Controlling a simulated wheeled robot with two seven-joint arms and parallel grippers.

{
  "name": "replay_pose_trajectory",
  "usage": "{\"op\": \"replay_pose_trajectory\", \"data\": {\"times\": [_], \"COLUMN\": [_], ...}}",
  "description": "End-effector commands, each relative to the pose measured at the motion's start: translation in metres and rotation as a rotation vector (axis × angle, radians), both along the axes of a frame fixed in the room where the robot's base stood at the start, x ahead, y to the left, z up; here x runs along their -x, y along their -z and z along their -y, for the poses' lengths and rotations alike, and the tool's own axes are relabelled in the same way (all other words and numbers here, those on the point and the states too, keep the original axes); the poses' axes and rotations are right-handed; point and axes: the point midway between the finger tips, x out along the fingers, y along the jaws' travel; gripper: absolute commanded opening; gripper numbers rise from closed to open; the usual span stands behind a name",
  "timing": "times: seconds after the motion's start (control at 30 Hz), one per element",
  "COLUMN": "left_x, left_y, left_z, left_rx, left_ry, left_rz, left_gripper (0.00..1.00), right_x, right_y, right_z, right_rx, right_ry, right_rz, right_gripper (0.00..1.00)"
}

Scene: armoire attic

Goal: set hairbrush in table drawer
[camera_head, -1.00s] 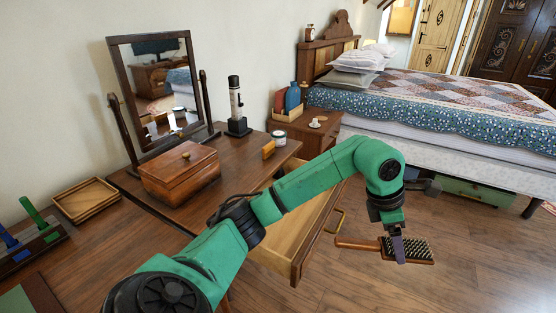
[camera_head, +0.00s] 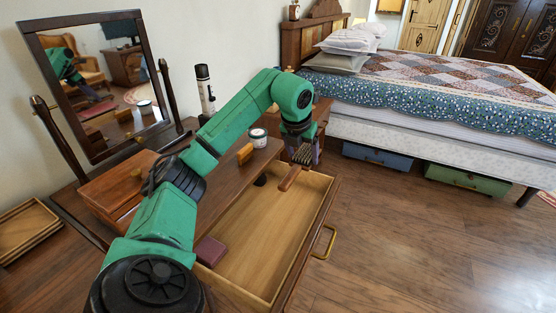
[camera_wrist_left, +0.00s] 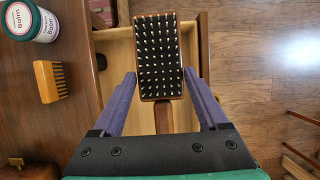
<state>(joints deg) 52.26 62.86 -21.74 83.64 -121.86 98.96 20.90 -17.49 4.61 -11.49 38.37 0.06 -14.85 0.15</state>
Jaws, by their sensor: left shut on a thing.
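The hairbrush has a wooden handle and a dark bristle pad (camera_head: 302,155). It also shows in the left wrist view (camera_wrist_left: 158,62), bristles facing the camera. My left gripper (camera_head: 305,150), with purple fingers (camera_wrist_left: 161,84), is shut on the hairbrush and holds it above the far end of the open table drawer (camera_head: 262,238). The brush hangs clear of the drawer floor, its handle pointing toward the near left in the head view. The drawer is pulled out, with a pale wooden inside and a brass handle. My right gripper is not in view.
A dark red box (camera_head: 209,250) lies in the drawer's left part. On the tabletop are a yellow wooden comb (camera_head: 245,153), a balm jar (camera_head: 258,138), a black-and-white bottle (camera_head: 205,90), a wooden box (camera_head: 118,190) and a mirror (camera_head: 100,85). The drawer's middle is clear.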

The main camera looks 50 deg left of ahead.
Motion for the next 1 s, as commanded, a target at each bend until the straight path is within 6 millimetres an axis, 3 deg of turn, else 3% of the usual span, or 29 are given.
{"op": "replay_pose_trajectory", "data": {"times": [0.03,0.1,0.37,0.7,1.0], "left_x": [0.001,0.002,0.002,0.001,0.001], "left_y": [0.022,0.047,0.123,0.177,0.179], "left_z": [0.0,0.0,0.001,0.002,0.001], "left_rx": [-0.001,-0.001,0.001,0.001,-0.001], "left_ry": [0.002,0.002,0.002,0.001,0.002], "left_rz": [-0.008,-0.008,-0.004,-0.002,0.0], "left_gripper": [0.17,0.17,0.17,0.17,0.17], "right_x": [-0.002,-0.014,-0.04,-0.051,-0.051], "right_y": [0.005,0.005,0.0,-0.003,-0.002], "right_z": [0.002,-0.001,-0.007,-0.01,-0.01], "right_rx": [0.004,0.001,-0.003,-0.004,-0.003], "right_ry": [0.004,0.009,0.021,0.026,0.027], "right_rz": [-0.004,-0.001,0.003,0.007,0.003], "right_gripper": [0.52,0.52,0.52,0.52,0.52]}}
